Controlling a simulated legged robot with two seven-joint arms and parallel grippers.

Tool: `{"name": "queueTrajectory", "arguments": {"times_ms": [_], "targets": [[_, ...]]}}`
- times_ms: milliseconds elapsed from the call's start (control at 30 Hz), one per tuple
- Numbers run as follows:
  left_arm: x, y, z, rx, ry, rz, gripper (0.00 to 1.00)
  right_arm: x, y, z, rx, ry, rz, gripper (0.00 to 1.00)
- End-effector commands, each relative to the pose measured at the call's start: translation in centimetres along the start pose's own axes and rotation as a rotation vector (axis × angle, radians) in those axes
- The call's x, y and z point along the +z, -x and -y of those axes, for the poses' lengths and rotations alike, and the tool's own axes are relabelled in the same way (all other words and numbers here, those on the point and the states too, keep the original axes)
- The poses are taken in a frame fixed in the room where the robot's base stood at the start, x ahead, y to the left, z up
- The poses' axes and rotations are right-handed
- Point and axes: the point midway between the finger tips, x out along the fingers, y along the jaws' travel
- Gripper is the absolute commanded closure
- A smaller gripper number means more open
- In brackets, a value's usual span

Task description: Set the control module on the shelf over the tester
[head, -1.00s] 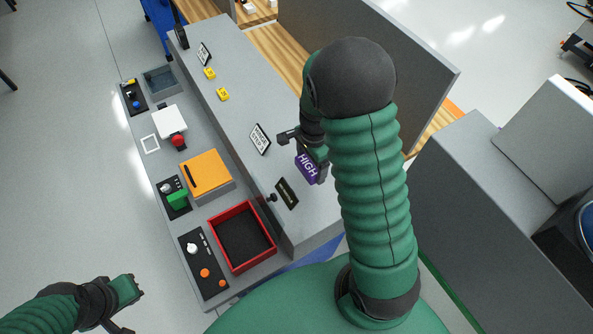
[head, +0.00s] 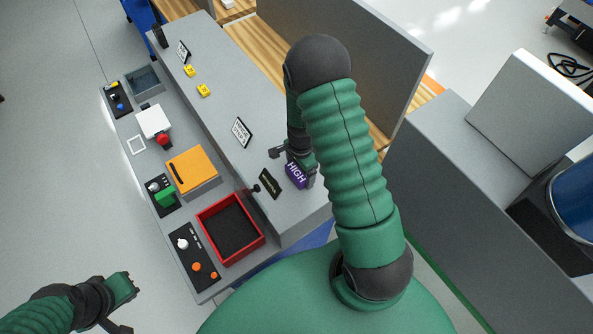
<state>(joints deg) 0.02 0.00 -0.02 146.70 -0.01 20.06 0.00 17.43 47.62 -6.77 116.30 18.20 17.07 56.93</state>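A purple block marked HIGH (head: 297,176), which looks like the control module, is in my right gripper (head: 293,166). The gripper appears shut on it, partly hidden behind my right arm. The block is over the front part of the raised grey shelf (head: 222,108), right of a small dark sign (head: 270,184); I cannot tell whether it touches the surface. No part is clearly labelled as the tester. An orange-topped box (head: 192,168) stands on the lower ledge left of the shelf. My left gripper (head: 126,305) is open and empty at the lower left, over the floor.
The shelf also holds a white sign (head: 242,132) and yellow cubes (head: 204,90). On the lower ledge are a red tray (head: 262,238), a panel with knobs (head: 190,258), a green switch (head: 166,197) and a red button (head: 163,140). A grey partition (head: 350,55) stands behind.

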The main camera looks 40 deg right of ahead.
Motion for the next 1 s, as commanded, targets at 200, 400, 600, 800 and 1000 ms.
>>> {"name": "queueTrajectory", "arguments": {"times_ms": [200, 400, 600, 800, 1000], "targets": [[0.0, 0.1, -0.1, 0.000, -0.002, -0.001, 1.00, 0.3, 0.1, 0.1, 0.000, -0.001, -0.005, 0.00], [0.0, 0.0, 0.0, 0.000, -0.001, -0.001, 1.00, 0.6, 0.1, 0.1, 0.001, 0.000, -0.007, 0.00], [-0.1, 0.2, 0.0, 0.000, 0.000, 0.000, 1.00, 0.3, 0.4, 0.1, 0.000, -0.001, -0.005, 0.00], [0.1, -0.4, 0.0, 0.000, -0.001, 0.000, 1.00, 0.3, 3.3, 0.2, -0.007, 0.001, -0.005, 0.00], [0.3, -1.2, 0.0, 0.000, -0.001, 0.000, 1.00, 0.4, 8.8, 0.2, -0.007, 0.002, -0.005, 0.00]]}}
